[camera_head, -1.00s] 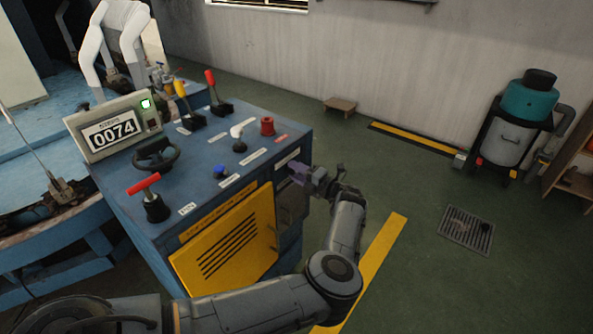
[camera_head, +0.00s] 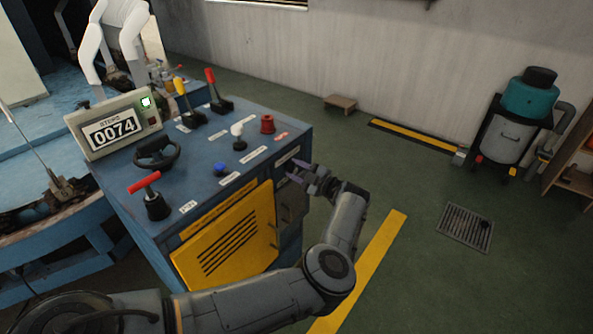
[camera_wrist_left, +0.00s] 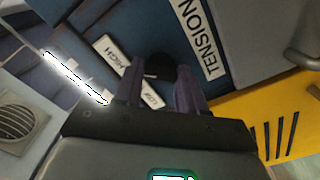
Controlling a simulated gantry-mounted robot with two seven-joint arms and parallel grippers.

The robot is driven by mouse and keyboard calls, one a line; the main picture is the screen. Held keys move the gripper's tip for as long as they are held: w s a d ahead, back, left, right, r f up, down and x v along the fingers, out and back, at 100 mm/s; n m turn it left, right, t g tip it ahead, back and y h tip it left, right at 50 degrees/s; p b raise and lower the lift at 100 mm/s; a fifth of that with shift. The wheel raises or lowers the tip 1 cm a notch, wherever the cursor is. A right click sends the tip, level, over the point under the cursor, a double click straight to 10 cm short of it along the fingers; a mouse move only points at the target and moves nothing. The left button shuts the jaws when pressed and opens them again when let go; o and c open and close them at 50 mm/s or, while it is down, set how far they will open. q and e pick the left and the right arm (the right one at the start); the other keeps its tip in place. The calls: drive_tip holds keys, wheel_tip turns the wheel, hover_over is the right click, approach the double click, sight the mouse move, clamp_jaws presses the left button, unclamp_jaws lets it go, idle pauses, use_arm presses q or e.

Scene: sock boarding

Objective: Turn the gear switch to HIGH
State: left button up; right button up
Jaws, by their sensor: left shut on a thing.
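The HIGH label (camera_wrist_left: 118,53) and the LOW label (camera_wrist_left: 151,94) lie on the machine cabinet in the left wrist view. A dark switch knob (camera_wrist_left: 157,65) sits beside them, partly hidden by my fingers. My left gripper (camera_wrist_left: 158,82) is shut on this knob, one purple-grey finger on each side. In the head view my left gripper (camera_head: 305,177) is at the right front edge of the blue cabinet (camera_head: 140,225); the knob cannot be made out there. Which label the knob points to cannot be told. My right gripper is not in view.
The cabinet top carries a white lever (camera_head: 237,131), a red knob (camera_head: 267,124), a blue button (camera_head: 220,168), a handwheel (camera_head: 157,153) and a counter (camera_head: 112,131) reading 0074. A yellow door (camera_head: 228,245) is below.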

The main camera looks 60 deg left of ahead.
use_arm(q)
drive_tip(key=shift+f+m, duration=0.15)
drive_tip(key=shift+m, duration=0.25)
drive_tip(key=o, duration=1.1)
drive_tip(key=shift+c, duration=0.2)
drive_tip(key=shift+d, duration=0.1)
drive_tip(key=shift+w+d, duration=0.15)
drive_tip(key=shift+d, duration=0.05)
drive_tip(key=p+v, duration=0.1)
drive_tip(key=v, duration=0.9)
drive_tip(key=shift+d+p, duration=0.15)
drive_tip(key=shift+p, duration=0.2)
